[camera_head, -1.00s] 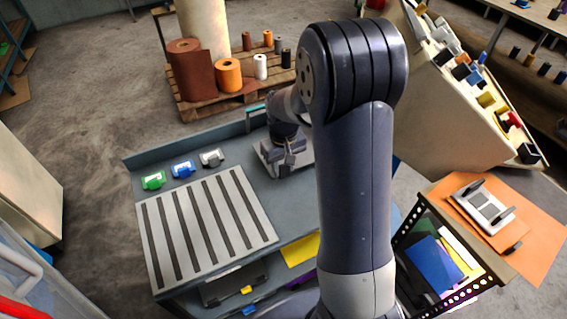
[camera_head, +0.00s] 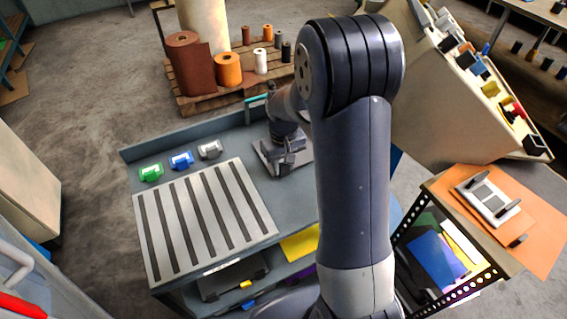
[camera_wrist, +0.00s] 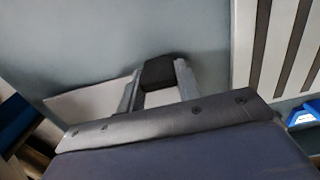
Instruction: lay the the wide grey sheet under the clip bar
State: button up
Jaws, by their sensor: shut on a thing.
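In the head view, the wide grey sheet (camera_head: 265,153) is at the back right of the blue-grey worktable, partly hidden by my gripper. My gripper (camera_head: 284,157) is over it, low near the tabletop. I cannot tell whether the sheet touches the table. I cannot single out the clip bar with certainty.
A pale board with dark slots (camera_head: 262,203) lies left on the table. Green (camera_head: 150,173), blue (camera_head: 181,160) and white (camera_head: 210,149) clips stand behind it. At right, a stand holds a white plate with black posts (camera_head: 488,203) on orange sheeting. Rolls stand on a pallet behind.

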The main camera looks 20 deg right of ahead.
jog(key=shift+f+b, duration=0.3)
jog(key=shift+f, duration=0.2)
jog(key=o, duration=1.2)
notch_tip(320, 180, up, 11)
notch_tip(320, 180, down, 11)
jog(key=shift+r, duration=0.1)
jog(key=shift+r+p, duration=0.3)
jog(key=shift+p, duration=0.05)
jog(key=shift+f, duration=0.15)
